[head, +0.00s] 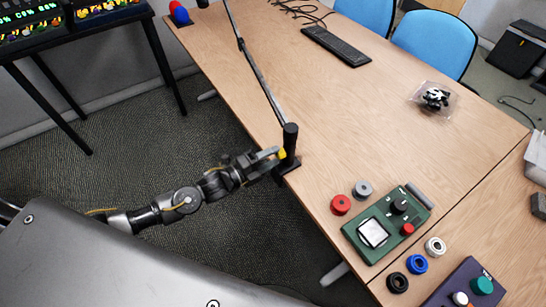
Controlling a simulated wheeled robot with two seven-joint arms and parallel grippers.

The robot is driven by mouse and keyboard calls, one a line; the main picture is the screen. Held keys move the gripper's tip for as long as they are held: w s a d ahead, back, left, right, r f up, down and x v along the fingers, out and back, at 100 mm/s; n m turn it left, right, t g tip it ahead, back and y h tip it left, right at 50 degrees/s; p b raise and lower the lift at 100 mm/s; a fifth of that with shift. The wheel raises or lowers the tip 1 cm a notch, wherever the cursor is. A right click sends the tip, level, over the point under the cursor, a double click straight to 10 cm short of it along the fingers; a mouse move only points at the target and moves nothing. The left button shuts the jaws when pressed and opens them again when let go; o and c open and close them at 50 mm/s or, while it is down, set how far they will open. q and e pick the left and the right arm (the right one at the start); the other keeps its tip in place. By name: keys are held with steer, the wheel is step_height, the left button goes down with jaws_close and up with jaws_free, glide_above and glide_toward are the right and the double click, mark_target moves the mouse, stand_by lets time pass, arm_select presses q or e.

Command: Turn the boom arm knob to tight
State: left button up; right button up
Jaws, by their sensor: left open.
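The boom arm (262,75) is a long thin dark arm. It runs from a short black post (291,138) clamped at the table's left edge up to the top of the head view. The knob's tight or loose setting cannot be read. My right gripper is not in view.
On the wooden table (350,110), a green device (387,222), a red ring (340,204) and a grey ring (363,189) lie right of the post. A black keyboard (336,46) and a clear packet (433,98) lie farther back. Blue chairs (433,42) stand behind.

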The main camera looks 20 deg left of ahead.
arm_select(q)
steer(key=b+v, duration=0.1)
steer(key=v, duration=0.9)
steer(key=shift+b, duration=0.35)
